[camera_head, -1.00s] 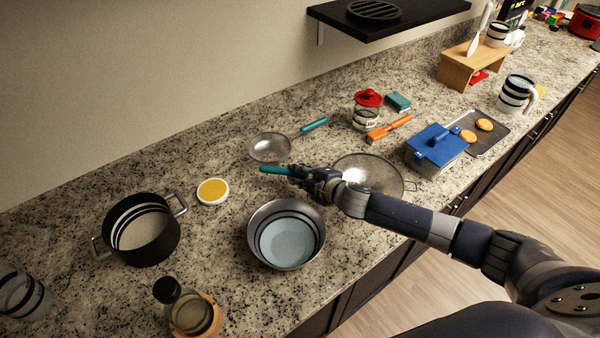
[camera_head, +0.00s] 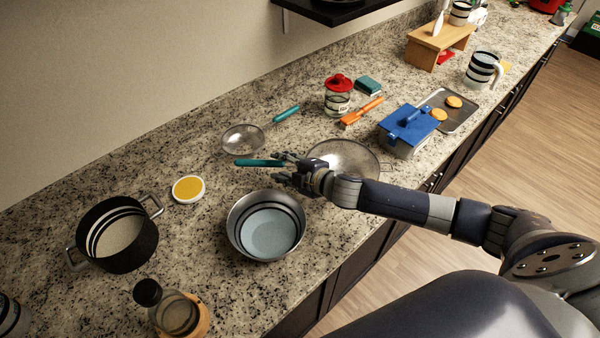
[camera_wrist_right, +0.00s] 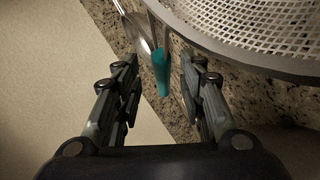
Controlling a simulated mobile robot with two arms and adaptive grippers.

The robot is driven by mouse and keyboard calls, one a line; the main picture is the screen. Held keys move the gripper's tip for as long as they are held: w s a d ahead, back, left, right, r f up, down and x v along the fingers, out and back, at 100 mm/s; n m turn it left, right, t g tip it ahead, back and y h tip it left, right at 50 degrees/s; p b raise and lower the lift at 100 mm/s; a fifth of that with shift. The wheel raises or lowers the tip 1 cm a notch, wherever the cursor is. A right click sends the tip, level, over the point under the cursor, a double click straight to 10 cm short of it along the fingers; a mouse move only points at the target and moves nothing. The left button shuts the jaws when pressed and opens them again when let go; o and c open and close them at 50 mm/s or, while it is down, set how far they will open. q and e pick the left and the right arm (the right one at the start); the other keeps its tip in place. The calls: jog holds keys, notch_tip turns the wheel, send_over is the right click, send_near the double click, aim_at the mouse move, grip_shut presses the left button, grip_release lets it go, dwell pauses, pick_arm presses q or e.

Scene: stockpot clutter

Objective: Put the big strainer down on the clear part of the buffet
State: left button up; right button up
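The big strainer (camera_head: 345,153), a wide mesh bowl with a metal rim, is at the counter's middle, partly hidden by my right arm. A teal handle (camera_head: 258,163) points left from my right gripper (camera_head: 281,167), whose fingers are spread on either side of it. In the right wrist view, the teal handle (camera_wrist_right: 162,72) lies between the fingertips of the right gripper (camera_wrist_right: 163,75), with gaps on both sides. Mesh of the big strainer (camera_wrist_right: 265,25) fills the upper right there. The buffet (camera_head: 215,240) is a speckled granite counter. My left gripper is not in view.
A metal bowl (camera_head: 236,232) stands in front of the gripper. A small strainer (camera_head: 240,139), a yellow-topped lid (camera_head: 188,189), a black pot (camera_head: 128,245), a bottle (camera_head: 147,293), an orange-handled tool (camera_head: 361,112) and a blue-lidded box (camera_head: 403,140) stand around. Bare granite lies between them.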

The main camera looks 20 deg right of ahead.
jog(key=b+v, duration=0.1)
jog(key=v, duration=0.7)
jog(key=shift+b, duration=0.35)
